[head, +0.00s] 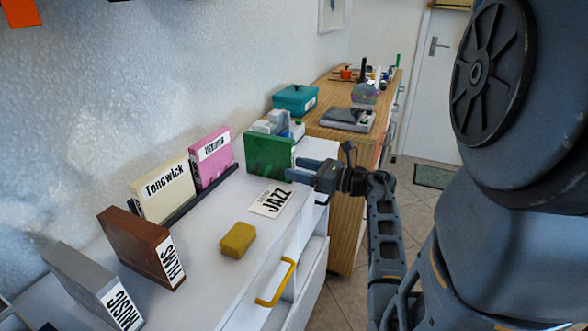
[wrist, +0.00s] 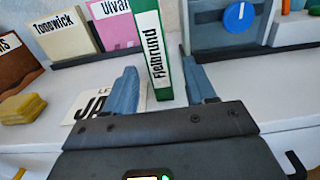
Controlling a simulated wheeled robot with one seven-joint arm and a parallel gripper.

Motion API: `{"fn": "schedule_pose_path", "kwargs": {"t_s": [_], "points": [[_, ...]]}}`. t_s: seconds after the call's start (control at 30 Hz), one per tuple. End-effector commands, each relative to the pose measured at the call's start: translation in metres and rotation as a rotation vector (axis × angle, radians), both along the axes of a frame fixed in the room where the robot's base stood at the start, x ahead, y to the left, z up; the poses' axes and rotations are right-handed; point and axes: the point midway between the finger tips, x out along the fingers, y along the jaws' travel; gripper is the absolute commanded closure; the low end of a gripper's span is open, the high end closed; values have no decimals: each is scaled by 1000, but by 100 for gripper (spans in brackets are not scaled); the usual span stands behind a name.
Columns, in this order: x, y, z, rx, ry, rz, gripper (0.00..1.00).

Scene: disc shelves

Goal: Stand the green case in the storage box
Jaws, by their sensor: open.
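The green case (head: 268,155) stands upright on the white cabinet top, its "Fielbrund" spine facing my gripper in the wrist view (wrist: 155,50). My gripper (head: 292,168) is open at the case's right side in the head view. In the wrist view its two blue-grey fingers (wrist: 163,78) are spread, with the case's lower part between and just beyond them. A gap shows on each side, wider at right. I cannot tell for sure which container is the storage box; a teal lidded box (head: 295,98) stands on the wooden counter behind.
Cream "Tonewick" (head: 162,188) and pink (head: 211,160) cases stand in a dark rack by the wall. A brown case (head: 140,248), a grey case (head: 92,287), a yellow block (head: 238,240) and a flat "JAZZ" card (head: 270,199) are nearer. An open drawer (head: 298,288) juts out.

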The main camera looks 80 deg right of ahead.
Motion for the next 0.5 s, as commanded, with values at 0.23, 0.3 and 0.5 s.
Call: {"fn": "schedule_pose_path", "kwargs": {"t_s": [0.23,0.3,0.5], "points": [[-51,15,-2,-1,0,-2,45],[-64,18,-2,-1,0,-2,45],[-89,26,-1,-1,0,-1,45]]}}
